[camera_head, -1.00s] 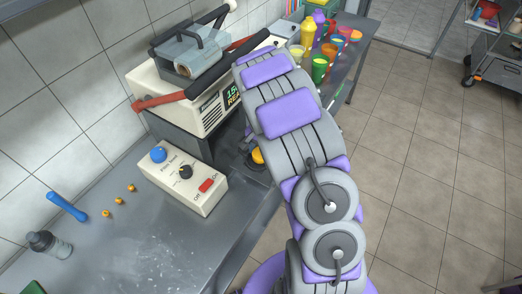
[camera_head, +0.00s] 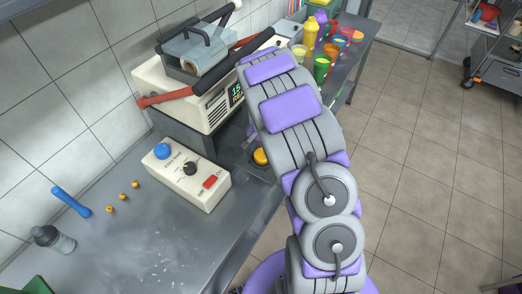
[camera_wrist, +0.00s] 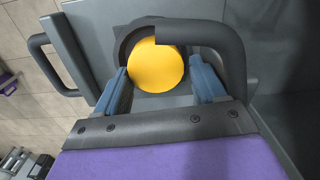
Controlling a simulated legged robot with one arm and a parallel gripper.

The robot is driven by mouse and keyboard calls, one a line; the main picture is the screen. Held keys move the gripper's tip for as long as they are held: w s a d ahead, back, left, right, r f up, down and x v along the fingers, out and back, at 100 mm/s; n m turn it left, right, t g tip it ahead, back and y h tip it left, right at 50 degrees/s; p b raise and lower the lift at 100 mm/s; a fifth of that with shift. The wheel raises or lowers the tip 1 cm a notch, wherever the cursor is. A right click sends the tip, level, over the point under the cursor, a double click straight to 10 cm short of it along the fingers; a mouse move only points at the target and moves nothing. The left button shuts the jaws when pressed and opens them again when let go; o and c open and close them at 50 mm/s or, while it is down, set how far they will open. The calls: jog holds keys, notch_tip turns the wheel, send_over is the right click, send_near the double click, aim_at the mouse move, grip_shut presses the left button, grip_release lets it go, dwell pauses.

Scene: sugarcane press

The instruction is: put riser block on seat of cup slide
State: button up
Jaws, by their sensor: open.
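A round yellow block (camera_head: 260,156), which looks like the riser block, sits in a dark round seat low in front of the press machine. In the wrist view the same yellow block (camera_wrist: 155,66) shows as a flat disc inside the dark seat of the cup slide (camera_wrist: 126,48). A dark curved handle (camera_wrist: 232,50) crosses over its upper right edge. My gripper (camera_wrist: 160,78) is open, with one blue-grey finger at each side of the block. I cannot tell whether the fingers touch it. In the head view my arm hides the gripper.
A control box (camera_head: 187,175) with a blue knob and red switch is on the bench. A bottle (camera_head: 53,239), a blue tool (camera_head: 71,201) and small orange pieces lie left. Coloured cups (camera_head: 322,66) stand at the back.

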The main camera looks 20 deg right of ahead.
aim_at(262, 152)
jog(key=shift+d, duration=0.15)
jog(key=shift+w+d+r, duration=0.1)
jog(key=shift+w+r, duration=0.05)
jog(key=shift+r, duration=0.05)
notch_tip(262, 152, up, 12)
jog(key=p, duration=0.3)
jog(key=s+a+r+n, duration=0.2)
jog(key=s+a+r, duration=0.1)
jog(key=s+r, duration=0.4)
jog(key=s+a+r+n, duration=0.2)
jog(key=s, duration=0.7)
jog(key=s+a+r+n+g, duration=0.1)
jog(key=s+a+r+n, duration=0.2)
jog(key=s, duration=0.7)
jog(key=s+a+r+n, duration=0.2)
jog(key=s+a+n, duration=0.1)
jog(key=s, duration=0.6)
jog(key=shift+s+a+r+g, duration=0.15)
jog(key=shift+s+g, duration=0.15)
jog(key=shift+g, duration=0.1)
